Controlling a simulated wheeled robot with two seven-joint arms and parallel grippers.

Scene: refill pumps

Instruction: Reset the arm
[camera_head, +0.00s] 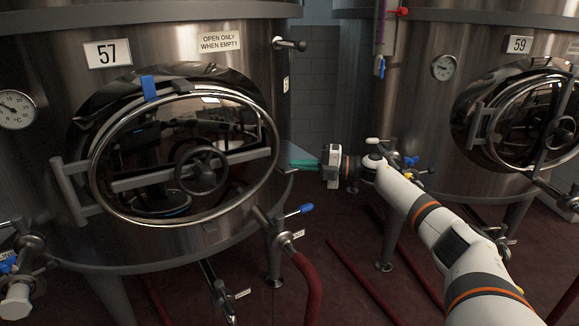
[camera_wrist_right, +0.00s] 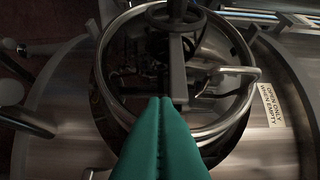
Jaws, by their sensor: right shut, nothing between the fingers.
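My right arm comes in from the lower right in the head view. Its right gripper (camera_head: 291,163) has teal fingers that point left, beside the right edge of tank 57 (camera_head: 200,240). In the right wrist view the teal fingers (camera_wrist_right: 166,100) lie together with nothing between them. Beyond them is the oval hatch (camera_wrist_right: 222,130) with its handwheel (camera_wrist_right: 176,14). In the head view the hatch (camera_head: 130,212) appears closed, with a crossbar and handwheel (camera_head: 201,169) on it. The fingers look apart from the hatch. My left gripper is not in view.
Tank 59 (camera_head: 420,120) with its own oval hatch (camera_head: 490,145) stands at right. A blue-handled valve (camera_head: 299,210) and a red hose (camera_head: 312,285) are below tank 57's hatch. A metal handle (camera_head: 291,45) sticks out near the sign. Tank legs and hoses cross the floor (camera_head: 340,230).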

